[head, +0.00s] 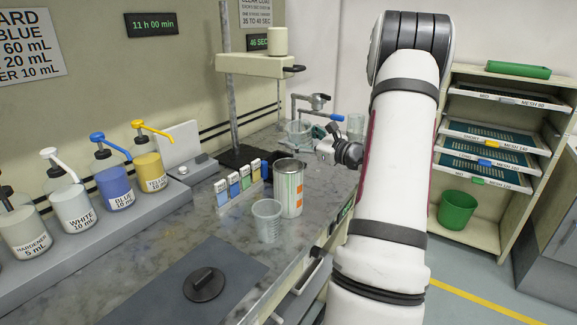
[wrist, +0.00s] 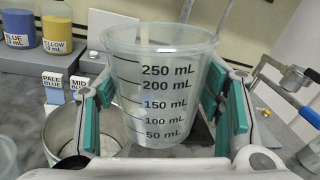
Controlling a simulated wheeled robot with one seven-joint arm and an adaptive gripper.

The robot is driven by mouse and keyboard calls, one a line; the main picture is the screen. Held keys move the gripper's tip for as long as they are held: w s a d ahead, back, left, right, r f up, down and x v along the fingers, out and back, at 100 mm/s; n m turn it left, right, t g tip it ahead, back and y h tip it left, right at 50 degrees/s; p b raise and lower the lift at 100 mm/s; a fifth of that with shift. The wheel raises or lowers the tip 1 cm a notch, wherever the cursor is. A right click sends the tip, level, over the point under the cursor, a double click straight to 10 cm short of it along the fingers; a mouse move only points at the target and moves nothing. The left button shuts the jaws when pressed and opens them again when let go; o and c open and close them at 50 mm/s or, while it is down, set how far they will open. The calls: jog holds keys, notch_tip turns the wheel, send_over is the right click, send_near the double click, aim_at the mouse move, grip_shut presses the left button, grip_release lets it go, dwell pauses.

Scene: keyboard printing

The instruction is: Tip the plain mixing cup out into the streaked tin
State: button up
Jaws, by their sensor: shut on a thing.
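A clear mixing cup with black mL marks (wrist: 160,95) is between the teal pads of my gripper (wrist: 165,125) in the wrist view. My gripper is shut on it, and the cup looks about upright. I cannot tell what it contains. In the head view my gripper (head: 325,145) is above the bench, behind the tin. The streaked tin (head: 288,190), pale with orange and green marks, stands on the bench. Its open metal rim (wrist: 52,122) shows at lower left in the wrist view, below and left of the held cup and partly hidden by a finger.
Another clear cup (head: 267,222) stands in front of the tin. Small colour-labelled blocks (head: 238,186) line up left of it. Pump bottles (head: 115,185) stand on the left ledge. A dark mat with a round black piece (head: 204,284) lies in front. A press stand (head: 232,80) rises behind.

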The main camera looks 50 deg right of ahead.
jog(key=m, duration=0.1)
jog(key=a+f+m, duration=0.1)
jog(key=shift+m, duration=0.4)
jog(key=shift+r, duration=0.15)
jog(key=shift+r+p, duration=0.55)
jog(key=shift+r, duration=0.45)
jog(key=shift+f, duration=0.1)
